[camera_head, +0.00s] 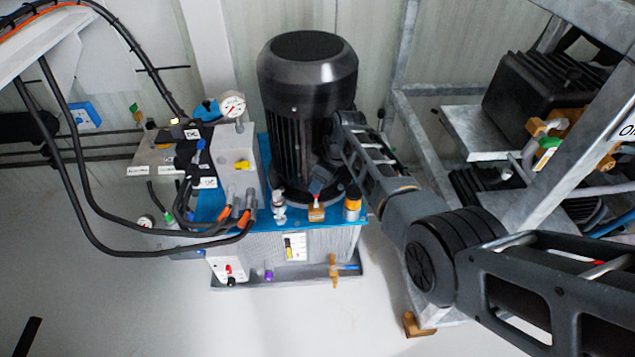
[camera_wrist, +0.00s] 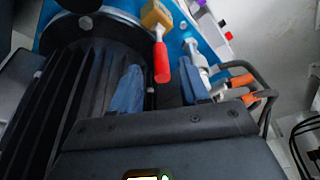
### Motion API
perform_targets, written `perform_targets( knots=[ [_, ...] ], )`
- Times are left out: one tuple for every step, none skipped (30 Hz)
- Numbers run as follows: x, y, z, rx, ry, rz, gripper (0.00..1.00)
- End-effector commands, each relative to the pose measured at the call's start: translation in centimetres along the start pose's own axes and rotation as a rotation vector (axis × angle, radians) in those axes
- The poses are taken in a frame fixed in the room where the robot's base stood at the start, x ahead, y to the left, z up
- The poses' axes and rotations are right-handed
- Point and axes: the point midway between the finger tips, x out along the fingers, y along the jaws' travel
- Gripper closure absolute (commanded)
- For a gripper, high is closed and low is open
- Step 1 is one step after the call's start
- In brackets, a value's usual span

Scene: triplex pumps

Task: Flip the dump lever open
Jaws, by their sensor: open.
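A small lever with a red handle (camera_wrist: 161,62) on a brass valve body (camera_wrist: 155,16) shows at the top middle of the wrist view. I take it for the dump lever. In the head view its brass body (camera_head: 316,213) sits on the blue top of the pump unit, in front of the black motor. My gripper (camera_wrist: 160,88) is open, with a blue-tipped finger on each side of the red handle's end in the wrist view. I cannot tell how deep the handle lies between them. In the head view my gripper (camera_head: 320,183) is just behind the lever, partly hidden.
The large black motor (camera_head: 307,75) stands close beside my gripper. A silver fitting (camera_head: 279,205) and an orange-capped part (camera_head: 352,203) flank the lever. Hoses with orange ends (camera_head: 245,218) lie to the left. A metal frame (camera_head: 410,110) stands to the right.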

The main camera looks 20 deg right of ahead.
Motion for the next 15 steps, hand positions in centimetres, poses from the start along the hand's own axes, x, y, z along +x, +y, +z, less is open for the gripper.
perform_targets(
  knots=[
    [-1.1,0.0,-0.1,0.0,0.001,0.001,0.55],
    [-1.5,0.0,0.0,0.0,0.001,0.001,0.55],
    [-1.9,0.0,0.0,0.0,0.0,0.0,0.55],
    [-2.3,0.0,0.0,0.0,0.001,0.001,0.55],
    [-2.6,0.0,0.0,0.0,0.001,0.001,0.55],
    [-2.9,0.0,0.0,0.0,0.0,0.001,0.55],
    [-3.1,0.0,0.0,0.0,0.0,0.001,0.55],
    [-3.3,0.0,0.0,0.0,0.0,0.001,0.55],
    [-3.4,0.0,0.1,0.0,0.0,0.0,0.55],
    [-3.5,0.0,0.1,0.0,-0.001,0.0,0.55],
    [-3.5,0.0,0.1,0.0,-0.001,0.0,0.55],
    [-3.5,0.0,0.1,0.0,-0.001,0.0,0.55],
    [-3.5,0.0,0.1,0.0,-0.001,0.0,0.55],
    [-3.5,0.0,0.1,0.0,-0.001,0.0,0.55],
    [-3.5,0.0,0.1,0.0,-0.001,0.0,0.55]
  ],
)
